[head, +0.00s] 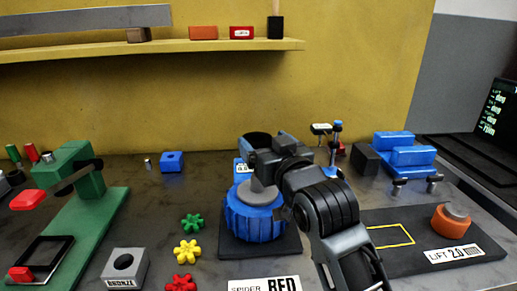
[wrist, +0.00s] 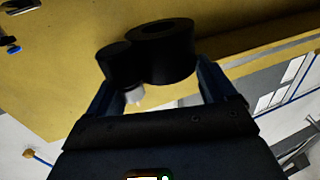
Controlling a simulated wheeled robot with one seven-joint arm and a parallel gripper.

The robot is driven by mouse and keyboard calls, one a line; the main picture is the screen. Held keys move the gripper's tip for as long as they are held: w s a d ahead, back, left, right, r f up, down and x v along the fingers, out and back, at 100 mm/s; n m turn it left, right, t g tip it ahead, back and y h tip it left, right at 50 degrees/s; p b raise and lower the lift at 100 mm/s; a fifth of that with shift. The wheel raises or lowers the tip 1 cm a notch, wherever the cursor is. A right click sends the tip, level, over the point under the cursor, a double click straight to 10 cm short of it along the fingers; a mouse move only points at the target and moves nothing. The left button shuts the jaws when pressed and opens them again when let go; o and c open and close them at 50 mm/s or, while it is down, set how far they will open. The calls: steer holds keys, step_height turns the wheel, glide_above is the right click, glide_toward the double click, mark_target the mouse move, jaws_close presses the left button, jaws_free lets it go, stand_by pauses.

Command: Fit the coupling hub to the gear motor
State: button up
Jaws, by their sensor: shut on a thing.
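My gripper (wrist: 153,78) is shut on a dark round part with a bore, which looks like the coupling hub (wrist: 163,48). A smaller dark cylinder sits against its left side in the wrist view. In the head view the dark part (head: 257,142) is above a blue ribbed round body with a grey top (head: 254,220), which stands on a black base. I cannot tell for sure whether this body is the gear motor. My arm hides part of it, and whether the held part touches anything is unclear.
A green press (head: 85,195) stands left. A blue fixture (head: 403,155) and an orange cylinder (head: 452,220) on a dark mat are at right.

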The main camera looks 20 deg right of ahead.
steer(key=shift+f+b, duration=1.65)
steer(key=shift+f, duration=0.25)
steer(key=shift+p, duration=0.3)
steer(key=shift+f+b, duration=1.65)
steer(key=shift+f, duration=0.85)
stand_by(0.4)
steer(key=o, duration=1.3)
steer(key=shift+o, duration=0.6)
steer(key=shift+d+f, duration=0.1)
steer(key=shift+f, duration=0.05)
steer(key=shift+s, duration=0.15)
